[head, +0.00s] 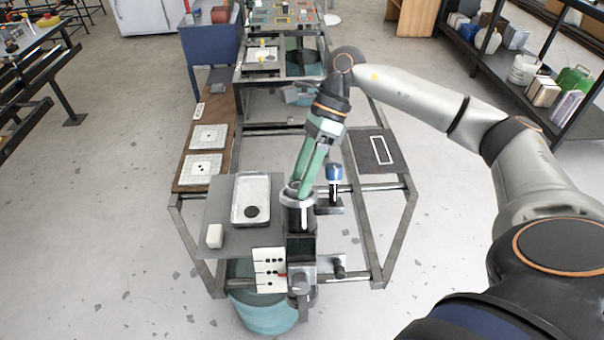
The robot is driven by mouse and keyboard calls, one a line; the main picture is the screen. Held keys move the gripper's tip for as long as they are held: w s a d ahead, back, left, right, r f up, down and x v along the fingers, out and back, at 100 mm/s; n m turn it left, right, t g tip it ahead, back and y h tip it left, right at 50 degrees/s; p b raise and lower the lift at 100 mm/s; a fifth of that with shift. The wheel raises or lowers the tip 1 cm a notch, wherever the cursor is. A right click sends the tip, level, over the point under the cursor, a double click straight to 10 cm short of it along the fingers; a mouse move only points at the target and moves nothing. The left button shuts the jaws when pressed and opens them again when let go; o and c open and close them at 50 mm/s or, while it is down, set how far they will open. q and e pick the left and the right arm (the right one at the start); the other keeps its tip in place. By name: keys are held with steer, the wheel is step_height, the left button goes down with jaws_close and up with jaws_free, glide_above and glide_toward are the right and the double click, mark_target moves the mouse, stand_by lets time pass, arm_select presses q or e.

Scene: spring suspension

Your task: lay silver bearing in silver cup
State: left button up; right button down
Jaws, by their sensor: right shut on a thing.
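My right gripper (298,188) has long green fingers and points down at the near part of the metal frame. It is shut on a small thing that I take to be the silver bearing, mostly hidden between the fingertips. Directly at the fingertips is a silver ring-shaped rim, which looks like the silver cup (298,201), on top of a dark upright fixture (301,222). I cannot tell whether the bearing touches the cup or is inside it. My left gripper is not in view.
Left of the fixture are a white tray (237,207) holding a dark disc (251,211), and a white block (214,236). A white panel with holes (269,262) stands in front. A blue-topped piece (334,174) stands close on the right. A dark plate (372,146) lies farther right.

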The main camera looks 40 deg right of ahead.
steer(key=shift+s+f, duration=0.1)
steer(key=shift+f, duration=0.05)
steer(key=shift+c, duration=1.5)
jaws_free()
steer(key=shift+f, duration=0.1)
steer(key=shift+o, duration=0.8)
steer(key=shift+d+r, duration=0.15)
steer(key=shift+r, duration=0.25)
steer(key=v, duration=1.2)
